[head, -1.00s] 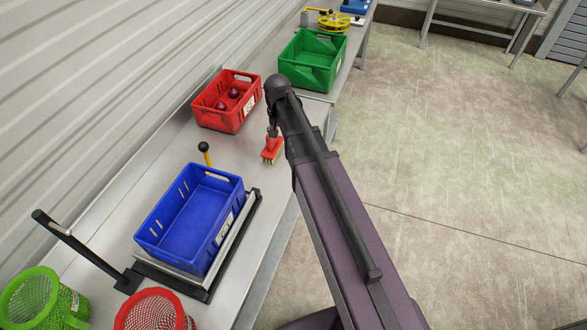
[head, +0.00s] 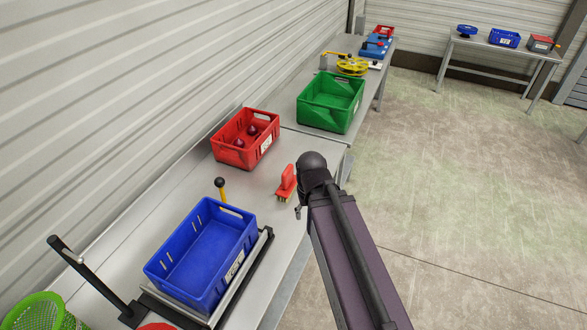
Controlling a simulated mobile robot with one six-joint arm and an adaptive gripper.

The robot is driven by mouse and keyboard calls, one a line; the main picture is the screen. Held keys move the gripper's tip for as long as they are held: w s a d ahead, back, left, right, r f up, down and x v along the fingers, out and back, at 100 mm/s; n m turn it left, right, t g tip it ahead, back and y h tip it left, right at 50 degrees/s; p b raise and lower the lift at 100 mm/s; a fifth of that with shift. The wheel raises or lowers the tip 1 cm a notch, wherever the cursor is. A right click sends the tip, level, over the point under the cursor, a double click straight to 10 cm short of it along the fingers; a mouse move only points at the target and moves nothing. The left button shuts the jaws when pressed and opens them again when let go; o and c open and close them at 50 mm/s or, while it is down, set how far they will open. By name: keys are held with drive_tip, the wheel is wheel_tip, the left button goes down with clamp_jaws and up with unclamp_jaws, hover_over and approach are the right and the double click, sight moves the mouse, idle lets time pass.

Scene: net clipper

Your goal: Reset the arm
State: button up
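My arm (head: 345,250) reaches in from the lower right over the table's front edge. My gripper (head: 299,211) is almost wholly hidden behind the arm; only a small grey part shows beside the arm's dark rounded joint. I cannot tell if it is open or shut. A red brush-like tool (head: 287,182) with pale bristles stands on the table just left of the arm. It appears apart from the visible gripper part.
A blue crate (head: 202,252) sits on a scale-like stand at the front. A red crate (head: 245,139) with dark red round items and a green crate (head: 330,103) stand behind. A yellow reel (head: 352,67) lies farther back. Green mesh basket (head: 45,312) is lower left. Floor at right is clear.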

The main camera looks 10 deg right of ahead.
wheel_tip(320, 180, down, 7)
drive_tip(key=b, duration=0.6)
drive_tip(key=shift+b, duration=0.3)
drive_tip(key=shift+r, duration=0.1)
idle(0.8)
